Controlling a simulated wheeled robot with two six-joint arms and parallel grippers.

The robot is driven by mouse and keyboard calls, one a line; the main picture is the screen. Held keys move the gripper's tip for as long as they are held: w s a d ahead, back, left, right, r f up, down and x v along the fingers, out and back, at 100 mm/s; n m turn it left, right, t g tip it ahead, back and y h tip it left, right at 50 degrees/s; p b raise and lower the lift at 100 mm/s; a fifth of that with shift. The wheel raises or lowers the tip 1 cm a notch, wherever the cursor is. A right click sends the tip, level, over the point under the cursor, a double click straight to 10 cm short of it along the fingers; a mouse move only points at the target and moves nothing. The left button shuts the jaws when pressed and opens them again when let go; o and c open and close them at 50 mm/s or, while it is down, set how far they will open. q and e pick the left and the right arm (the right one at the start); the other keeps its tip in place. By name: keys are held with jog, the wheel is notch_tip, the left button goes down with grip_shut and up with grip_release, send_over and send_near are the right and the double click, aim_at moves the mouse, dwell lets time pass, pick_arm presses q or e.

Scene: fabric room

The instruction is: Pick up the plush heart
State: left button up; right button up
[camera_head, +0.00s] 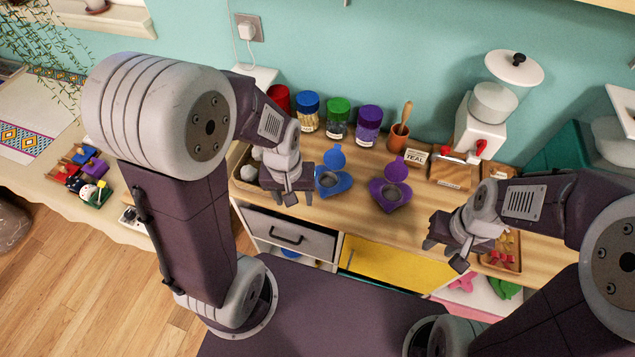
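I cannot make out a plush heart for certain. A pink soft-looking shape (463,283) lies in an open white compartment at the lower right, beside a green shape (505,288); both are partly hidden by my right arm. My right gripper (445,254) hangs above the counter's front edge, left of a small tray. Its fingers are apart, with nothing seen between them. My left gripper (291,197) is over the counter's left part, left of the blue heart-shaped container; its finger gap is not clear.
Open-lidded blue (333,182) and purple (390,193) heart-shaped containers stand mid-counter (345,215). Jars (337,118) line the wall. A small wooden tray (510,262) holds red and yellow pieces at right. A grey drawer (290,236) and yellow front (385,266) are below.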

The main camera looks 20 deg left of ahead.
aim_at(319, 191)
pick_arm(q)
jog(key=w+d+n, duration=0.1)
jog(key=w+n, duration=0.2)
jog(key=w+d+f+n+p, duration=0.1)
jog(key=w+n, duration=0.2)
jog(key=w+d+n+g+p, duration=0.1)
jog(key=w+n, duration=0.2)
jog(key=n, duration=0.1)
jog(key=shift+w+d+f, duration=0.3)
jog(key=shift+w+f, duration=0.05)
jog(key=shift+w+d+f+n, duration=0.15)
jog(key=shift+w+f+n, duration=0.15)
jog(key=shift+n, duration=0.3)
notch_tip(319, 191, down, 3)
jog(key=shift+s+f, duration=0.1)
jog(key=shift+f, duration=0.4)
jog(key=f, duration=0.2)
jog(key=f+p, duration=0.1)
jog(key=f, duration=0.1)
jog(key=shift+s+a, duration=0.15)
jog(key=shift+a, duration=0.05)
jog(key=shift+f, duration=0.5)
jog(key=c, duration=1.1)
